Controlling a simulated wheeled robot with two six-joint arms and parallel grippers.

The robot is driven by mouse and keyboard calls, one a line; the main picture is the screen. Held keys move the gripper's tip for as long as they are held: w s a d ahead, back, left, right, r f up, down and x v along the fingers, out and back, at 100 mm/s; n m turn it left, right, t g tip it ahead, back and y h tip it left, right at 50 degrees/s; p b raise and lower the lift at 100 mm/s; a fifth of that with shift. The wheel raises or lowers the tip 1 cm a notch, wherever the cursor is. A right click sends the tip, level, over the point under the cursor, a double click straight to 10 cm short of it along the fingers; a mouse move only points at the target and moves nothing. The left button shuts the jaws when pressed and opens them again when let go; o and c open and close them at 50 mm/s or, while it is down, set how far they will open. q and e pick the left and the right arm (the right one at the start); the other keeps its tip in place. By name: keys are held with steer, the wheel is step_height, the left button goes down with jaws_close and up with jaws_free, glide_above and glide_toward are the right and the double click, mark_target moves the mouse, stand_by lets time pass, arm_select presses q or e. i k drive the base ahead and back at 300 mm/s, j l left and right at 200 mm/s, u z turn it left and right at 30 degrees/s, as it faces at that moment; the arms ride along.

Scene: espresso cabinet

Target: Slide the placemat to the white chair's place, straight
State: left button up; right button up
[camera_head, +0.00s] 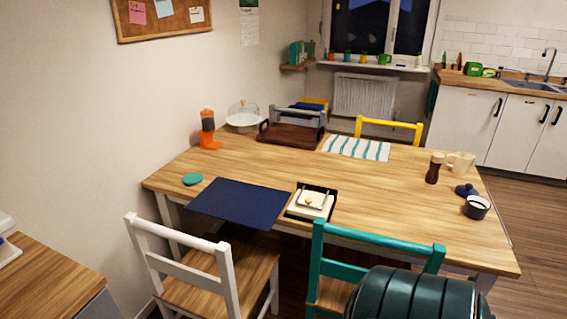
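A dark navy placemat (238,203) lies flat on the wooden table (390,205), at the table's near left edge. Its near side runs roughly along the table's front edge and seems to reach slightly past it. The white chair (178,232) stands in front of the table at the left, its backrest toward me. The placemat lies beyond this chair, slightly right of its backrest. Neither of my grippers shows in this view.
A black tray (292,212) with a pale dish sits just right of the placemat. A teal coaster (192,179) lies to its left. A teal chair (375,242) stands right. A striped mat (357,148), brown tray (291,137) and orange grinder (207,132) are farther back.

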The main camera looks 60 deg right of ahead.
mark_target(257, 207)
steer(key=z, duration=1.5)
